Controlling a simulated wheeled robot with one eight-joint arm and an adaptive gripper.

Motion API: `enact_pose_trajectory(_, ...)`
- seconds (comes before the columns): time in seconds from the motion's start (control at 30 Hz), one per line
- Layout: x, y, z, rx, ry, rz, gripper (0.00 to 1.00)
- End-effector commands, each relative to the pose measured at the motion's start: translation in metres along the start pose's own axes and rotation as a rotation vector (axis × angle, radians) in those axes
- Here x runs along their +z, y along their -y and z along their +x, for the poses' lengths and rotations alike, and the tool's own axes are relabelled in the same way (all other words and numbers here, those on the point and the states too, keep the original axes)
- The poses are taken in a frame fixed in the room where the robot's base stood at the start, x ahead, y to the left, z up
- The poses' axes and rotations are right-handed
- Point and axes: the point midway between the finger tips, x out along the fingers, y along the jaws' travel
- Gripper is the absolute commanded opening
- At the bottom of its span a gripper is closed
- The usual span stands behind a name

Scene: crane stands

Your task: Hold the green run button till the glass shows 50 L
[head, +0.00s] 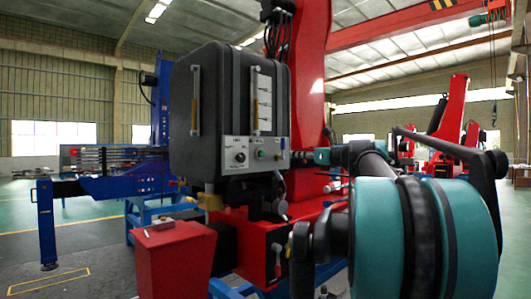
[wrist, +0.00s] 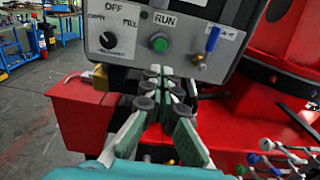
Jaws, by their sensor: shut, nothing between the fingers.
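The green run button (head: 261,154) is on the grey panel of a black tank; it also shows under the RUN label in the wrist view (wrist: 158,44). The glass (head: 256,114) is an upright tube beside a white scale above the button. Its figures are too small to read, so I cannot tell the litres. My gripper (head: 298,158) is shut and empty, to the right of the button in the head view. In the wrist view its fingertips (wrist: 160,72) are together just below the button. I see no clear contact with it.
A black selector knob (wrist: 108,40) marked OFF, EMPTY and FILL is left of the button. A blue-handled valve (wrist: 211,40) is on the right. A second tube (head: 195,100) is on the tank's left. A red box (head: 175,262) stands below.

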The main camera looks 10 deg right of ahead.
Motion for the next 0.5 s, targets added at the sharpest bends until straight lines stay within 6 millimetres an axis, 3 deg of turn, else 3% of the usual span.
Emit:
enact_pose_trajectory(0.27, 0.000, 0.000, 0.007, 0.001, 0.000, 0.000, 0.00)
enact_pose_trajectory(0.5, 0.000, -0.001, 0.046, 0.004, 0.000, 0.000, 0.00)
